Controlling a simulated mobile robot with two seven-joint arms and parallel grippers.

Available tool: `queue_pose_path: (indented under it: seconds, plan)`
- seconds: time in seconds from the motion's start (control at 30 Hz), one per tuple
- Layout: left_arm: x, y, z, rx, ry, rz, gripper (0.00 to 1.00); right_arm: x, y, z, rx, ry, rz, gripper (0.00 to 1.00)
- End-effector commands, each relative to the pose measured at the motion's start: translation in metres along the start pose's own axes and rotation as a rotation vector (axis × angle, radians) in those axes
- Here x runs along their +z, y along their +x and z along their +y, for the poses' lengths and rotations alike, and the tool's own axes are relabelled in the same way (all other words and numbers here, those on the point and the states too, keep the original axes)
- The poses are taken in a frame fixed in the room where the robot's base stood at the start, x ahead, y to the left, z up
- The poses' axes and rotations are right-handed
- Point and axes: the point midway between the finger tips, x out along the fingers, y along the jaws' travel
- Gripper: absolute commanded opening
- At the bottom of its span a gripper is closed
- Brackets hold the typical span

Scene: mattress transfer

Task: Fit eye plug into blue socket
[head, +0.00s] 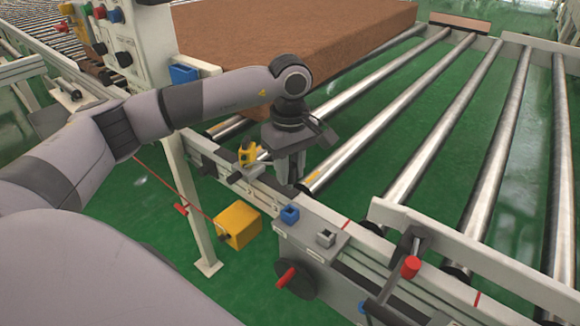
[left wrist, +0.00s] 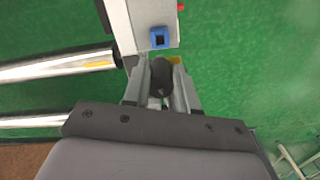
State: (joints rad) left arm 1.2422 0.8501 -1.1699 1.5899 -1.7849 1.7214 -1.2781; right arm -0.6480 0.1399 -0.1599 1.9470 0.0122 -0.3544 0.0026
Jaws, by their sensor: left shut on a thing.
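My left gripper (head: 291,182) points down beside the conveyor's side rail, just behind the blue socket (head: 290,214) in the head view. It is shut on a dark, rounded plug (left wrist: 162,76), which shows between the fingers in the left wrist view. In the head view the fingers largely hide the plug. The blue socket also shows in the left wrist view (left wrist: 160,31), with a dark square opening, beyond the plug and apart from it. My right gripper is in neither view.
A grey socket (head: 326,238) sits beside the blue one on the same grey bracket. A yellow sensor (head: 248,152) is on the rail to the left. A yellow box (head: 238,224) is below it. Metal rollers (head: 400,120) and a brown mattress (head: 290,35) lie behind.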

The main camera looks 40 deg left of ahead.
Motion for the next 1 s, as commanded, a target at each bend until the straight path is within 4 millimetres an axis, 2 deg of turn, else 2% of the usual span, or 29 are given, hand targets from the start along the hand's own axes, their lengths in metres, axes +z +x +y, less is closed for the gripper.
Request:
queue_pose_path:
  seconds: [0.37,0.8,1.0]
  plan:
    - [0.001,0.007,0.000,0.000,0.004,0.000,0.00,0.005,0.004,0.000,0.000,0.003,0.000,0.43]
    - [0.001,0.048,0.000,-0.001,0.005,0.000,0.00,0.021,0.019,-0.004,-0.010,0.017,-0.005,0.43]
    - [0.001,0.058,0.000,0.000,0.005,0.000,0.00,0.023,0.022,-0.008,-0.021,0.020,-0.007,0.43]
